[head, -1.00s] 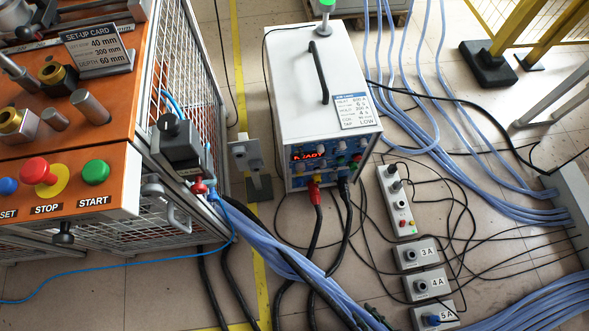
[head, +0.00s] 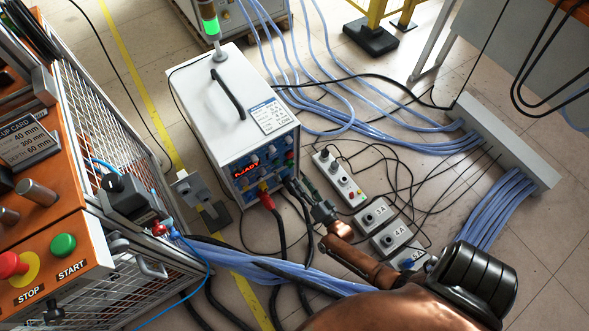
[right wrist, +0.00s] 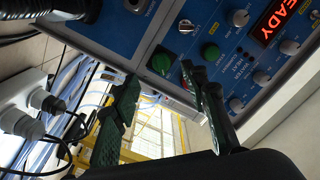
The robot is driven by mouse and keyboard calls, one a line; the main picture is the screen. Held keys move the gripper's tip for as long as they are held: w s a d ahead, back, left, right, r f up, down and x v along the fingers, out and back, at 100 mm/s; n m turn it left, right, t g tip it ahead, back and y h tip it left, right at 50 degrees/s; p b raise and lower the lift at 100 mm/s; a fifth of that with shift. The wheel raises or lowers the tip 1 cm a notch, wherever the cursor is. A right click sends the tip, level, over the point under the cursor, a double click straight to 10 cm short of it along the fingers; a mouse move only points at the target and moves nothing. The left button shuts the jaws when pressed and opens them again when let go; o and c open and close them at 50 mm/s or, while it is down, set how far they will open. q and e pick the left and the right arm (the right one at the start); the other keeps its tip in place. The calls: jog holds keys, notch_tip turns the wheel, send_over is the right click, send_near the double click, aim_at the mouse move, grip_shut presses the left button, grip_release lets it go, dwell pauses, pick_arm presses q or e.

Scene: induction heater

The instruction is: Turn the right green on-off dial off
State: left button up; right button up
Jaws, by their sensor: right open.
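The induction heater (head: 225,105) is a white box with a blue control panel (head: 262,172) and a lit red display. In the right wrist view the panel appears turned on its side, with a larger green dial (right wrist: 161,62) and a smaller round green control (right wrist: 210,51). My right gripper (head: 300,187) is at the panel's lower right corner in the head view. In the right wrist view its green-padded fingers (right wrist: 158,83) are open and empty, with the larger green dial just beyond the gap between their tips. Contact cannot be told. My left gripper is out of view.
A power strip (head: 339,180) and grey socket boxes (head: 384,228) lie right of the heater. Red and black plugs with thick cables leave the panel's bottom. The orange console (head: 40,225) stands at left. Blue hoses (head: 390,143) cross the floor.

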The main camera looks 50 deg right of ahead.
aim_at(291, 168)
jog(key=b+x, duration=0.3)
jog(key=x, duration=0.5)
jog(key=shift+d, duration=0.1)
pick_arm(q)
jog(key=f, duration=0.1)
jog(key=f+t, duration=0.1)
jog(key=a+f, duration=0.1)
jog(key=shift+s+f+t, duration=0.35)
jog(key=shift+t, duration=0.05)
pick_arm(e)
jog(key=shift+c, duration=0.6)
grip_shut()
